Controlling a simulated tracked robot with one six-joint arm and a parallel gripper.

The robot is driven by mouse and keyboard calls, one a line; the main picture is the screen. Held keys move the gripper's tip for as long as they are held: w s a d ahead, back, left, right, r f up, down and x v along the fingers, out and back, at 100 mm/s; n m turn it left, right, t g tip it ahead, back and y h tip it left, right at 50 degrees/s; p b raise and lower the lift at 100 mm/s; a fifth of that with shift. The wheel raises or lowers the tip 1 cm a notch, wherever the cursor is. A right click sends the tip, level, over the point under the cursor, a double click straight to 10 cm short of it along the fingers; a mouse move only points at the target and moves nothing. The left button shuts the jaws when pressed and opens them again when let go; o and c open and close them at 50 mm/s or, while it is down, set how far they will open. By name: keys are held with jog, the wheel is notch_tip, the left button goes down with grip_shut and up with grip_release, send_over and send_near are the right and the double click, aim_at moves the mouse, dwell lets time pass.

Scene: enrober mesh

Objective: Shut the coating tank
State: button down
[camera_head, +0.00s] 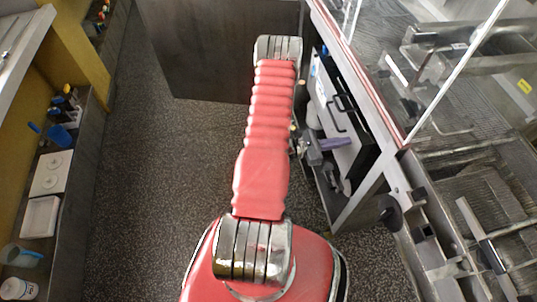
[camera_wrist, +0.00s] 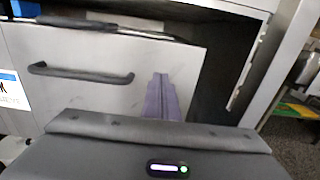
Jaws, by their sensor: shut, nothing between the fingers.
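The coating tank (camera_head: 323,90) sits in the opening under the machine, with a pale flat front and a dark bar handle. In the wrist view its grey front (camera_wrist: 110,95) fills the left and middle, with the dark handle (camera_wrist: 80,73) at upper left. A dark gap shows above and to the right of the front, so it appears to stand partly out. My gripper (camera_head: 345,142) has purple fingers, shut and empty. In the wrist view the gripper (camera_wrist: 160,78) points at the front, right of and below the handle. I cannot tell whether the fingertips touch it.
The machine's metal frame post (camera_wrist: 262,75) stands right of the tank. Mesh belts and metal bars (camera_head: 475,180) lie on the machine at right. A shelf with white boxes and bottles (camera_head: 40,217) runs along the left. The speckled floor (camera_head: 150,170) between is clear.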

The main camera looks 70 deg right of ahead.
jog(key=x, duration=0.4)
jog(key=shift+s+d, duration=0.15)
jog(key=shift+d, duration=0.05)
jog(key=shift+d+r, duration=0.1)
send_near(353, 139)
jog(key=w+f, duration=0.1)
jog(key=w+a+f, duration=0.1)
jog(key=w, duration=0.1)
jog(key=shift+w+a, duration=0.1)
jog(key=shift+w, duration=0.2)
dwell(0.6)
jog(key=shift+f, duration=0.15)
dwell(0.6)
